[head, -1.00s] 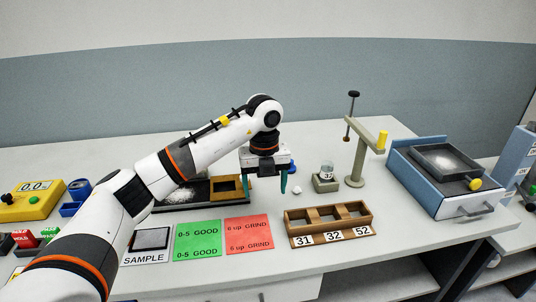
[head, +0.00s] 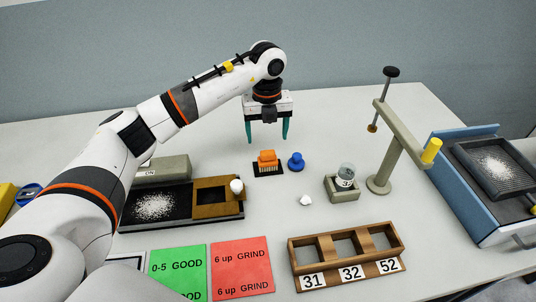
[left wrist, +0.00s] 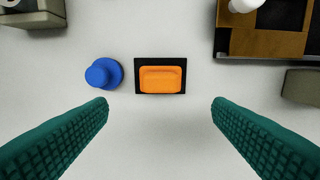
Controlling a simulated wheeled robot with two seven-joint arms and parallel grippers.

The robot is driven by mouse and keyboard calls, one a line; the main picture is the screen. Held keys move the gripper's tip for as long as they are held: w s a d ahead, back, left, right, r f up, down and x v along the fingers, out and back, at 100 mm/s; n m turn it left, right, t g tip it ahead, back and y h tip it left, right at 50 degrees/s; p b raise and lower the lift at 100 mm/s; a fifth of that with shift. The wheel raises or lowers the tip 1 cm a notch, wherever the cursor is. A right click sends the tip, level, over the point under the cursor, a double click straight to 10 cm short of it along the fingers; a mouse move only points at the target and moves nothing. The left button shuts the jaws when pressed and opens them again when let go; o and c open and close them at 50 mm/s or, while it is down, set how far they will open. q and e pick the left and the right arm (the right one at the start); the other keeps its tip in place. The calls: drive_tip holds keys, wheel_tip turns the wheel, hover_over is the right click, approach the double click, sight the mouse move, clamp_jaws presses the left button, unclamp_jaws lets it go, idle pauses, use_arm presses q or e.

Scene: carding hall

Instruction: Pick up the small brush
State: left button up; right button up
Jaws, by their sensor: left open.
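The small brush (head: 267,158) has an orange back and pale bristles and sits on a black pad (head: 267,171) on the white bench. In the left wrist view the brush (left wrist: 160,79) shows from above, centred ahead of the fingers. My left gripper (head: 267,139) is open and empty, its teal fingers spread above and behind the brush in the head view. In the left wrist view the fingers (left wrist: 159,101) stand wide apart on either side, not touching the brush. My right gripper is not in view.
A blue knob-shaped piece (head: 296,161) stands close beside the brush. A tray with white fibre (head: 156,207), a grey holder with a glass jar (head: 345,177), a stand (head: 379,183) and a numbered wooden rack (head: 345,244) are around. Bench behind the gripper is clear.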

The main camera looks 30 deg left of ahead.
sight(267, 150)
use_arm(q)
wheel_tip(267, 150, down, 2)
drive_tip(key=shift+s+f, duration=0.15)
drive_tip(key=shift+f, duration=0.05)
drive_tip(key=shift+f+p, duration=0.35)
drive_tip(key=shift+f, duration=0.25)
drive_tip(key=f, duration=0.1)
drive_tip(key=f+p, duration=0.1)
drive_tip(key=f, duration=0.1)
drive_tip(key=shift+s+d+f, duration=0.2)
drive_tip(key=shift+f, duration=0.75)
drive_tip(key=c, duration=1.1)
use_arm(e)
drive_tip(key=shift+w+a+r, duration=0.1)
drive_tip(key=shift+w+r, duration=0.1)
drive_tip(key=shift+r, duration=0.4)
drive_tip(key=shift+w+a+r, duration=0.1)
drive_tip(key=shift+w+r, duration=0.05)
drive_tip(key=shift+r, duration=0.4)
